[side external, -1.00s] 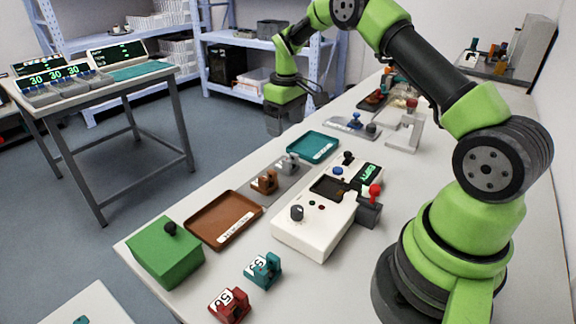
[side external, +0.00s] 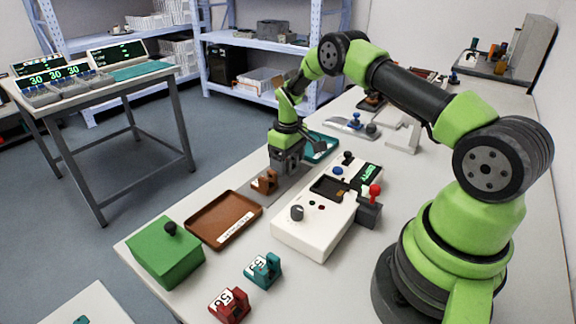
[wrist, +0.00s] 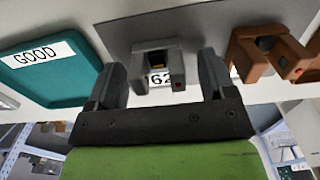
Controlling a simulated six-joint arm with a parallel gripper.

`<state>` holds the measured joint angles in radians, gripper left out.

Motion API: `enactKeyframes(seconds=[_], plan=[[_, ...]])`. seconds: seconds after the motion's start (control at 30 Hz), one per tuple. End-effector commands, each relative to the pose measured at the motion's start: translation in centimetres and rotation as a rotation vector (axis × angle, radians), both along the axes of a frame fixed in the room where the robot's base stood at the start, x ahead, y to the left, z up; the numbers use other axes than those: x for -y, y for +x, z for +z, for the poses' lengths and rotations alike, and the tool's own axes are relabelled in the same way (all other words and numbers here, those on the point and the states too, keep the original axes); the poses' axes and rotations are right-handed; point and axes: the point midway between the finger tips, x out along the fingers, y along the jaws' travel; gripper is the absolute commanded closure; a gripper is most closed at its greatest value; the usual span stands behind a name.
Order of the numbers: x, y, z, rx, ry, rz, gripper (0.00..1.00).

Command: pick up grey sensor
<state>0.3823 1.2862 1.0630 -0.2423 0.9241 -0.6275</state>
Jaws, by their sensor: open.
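The grey sensor (wrist: 176,68) stands on the grey mat (wrist: 120,32) and bears a label partly reading "62". In the wrist view it sits between the two open fingers of my gripper (wrist: 160,88), with a gap visible on each side. In the side view my gripper (side external: 287,168) is low over the mat and hides the grey sensor. The brown sensor (wrist: 270,52) stands on the mat to the right in the wrist view; it also shows in the side view (side external: 264,181), just beside my gripper.
A teal tray (wrist: 50,68) labelled GOOD lies close to my gripper. A brown tray (side external: 222,216), a white device (side external: 310,225) and a green box (side external: 165,255) stand nearer the camera. Teal (side external: 263,270) and red (side external: 229,304) sensors stand at the table's front.

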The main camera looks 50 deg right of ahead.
Motion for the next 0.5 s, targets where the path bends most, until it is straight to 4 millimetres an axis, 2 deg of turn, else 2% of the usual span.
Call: enactKeyframes(seconds=[0.1, 0.13, 0.33, 0.37, 0.5], plan=[[0.0, 0.02, 0.05, 0.001, 0.0, 0.0, 0.23], [0.0, 0.02, 0.05, 0.001, 0.0, 0.0, 0.28], [0.0, 0.02, 0.07, 0.001, 0.0, 0.001, 0.74], [0.0, 0.02, 0.07, 0.001, 0.0, 0.001, 0.77], [0.01, 0.03, 0.09, 0.001, -0.001, 0.001, 0.77]])
